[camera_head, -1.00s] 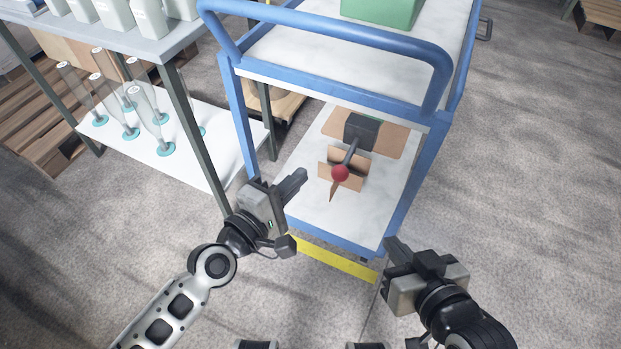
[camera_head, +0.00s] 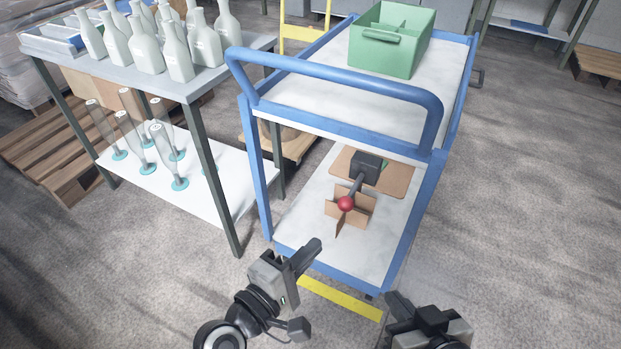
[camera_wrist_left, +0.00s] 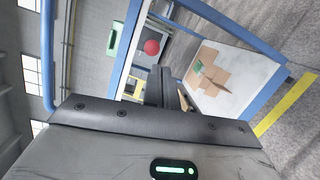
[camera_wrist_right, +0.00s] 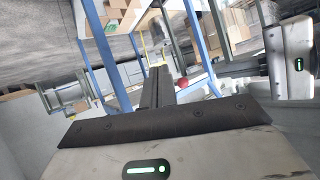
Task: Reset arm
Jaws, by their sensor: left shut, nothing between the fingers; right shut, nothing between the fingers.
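My left gripper (camera_head: 311,250) is shut and empty in the head view, in front of the blue cart's lower shelf. Its shut fingers also show in the left wrist view (camera_wrist_left: 160,85). My right gripper (camera_head: 395,300) is shut and empty near the bottom of the head view, right of the yellow strip. Its fingers also show in the right wrist view (camera_wrist_right: 156,85). Both grippers are apart from the cart's load. Much of both arms is out of the head view.
A blue cart (camera_head: 345,85) stands ahead, with a green bin (camera_head: 385,58) on top. Left, a table (camera_head: 190,88) carries several white bottles, with several clear bottles below.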

